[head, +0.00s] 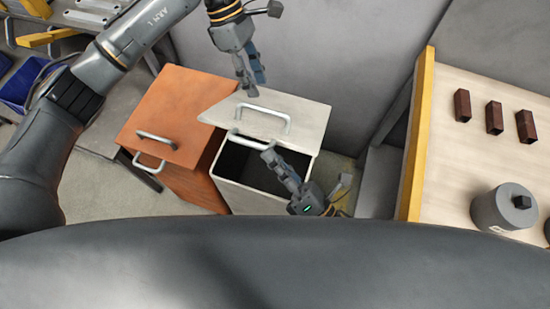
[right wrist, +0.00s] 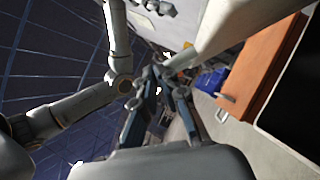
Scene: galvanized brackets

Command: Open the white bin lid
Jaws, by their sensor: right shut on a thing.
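The white bin (head: 225,191) stands at the middle, its dark inside showing. Its white lid (head: 228,113) is raised part way at the front, with one handle (head: 288,122) on top and a bar handle (head: 243,140) along its front edge. My right gripper (head: 268,156) is shut on the front bar handle near its right end. The right wrist view shows my right gripper's fingers (right wrist: 160,78) meeting at the pale bar; the exact contact is hard to see. My left gripper (head: 255,88) hangs above the lid's back edge, its fingers apart and empty.
An orange bin (head: 185,105) with a closed lid stands just left of the white bin. A wooden-topped table (head: 455,150) with brown blocks (head: 494,117) and a grey canister (head: 500,210) is at the right. A wall rises behind the bins.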

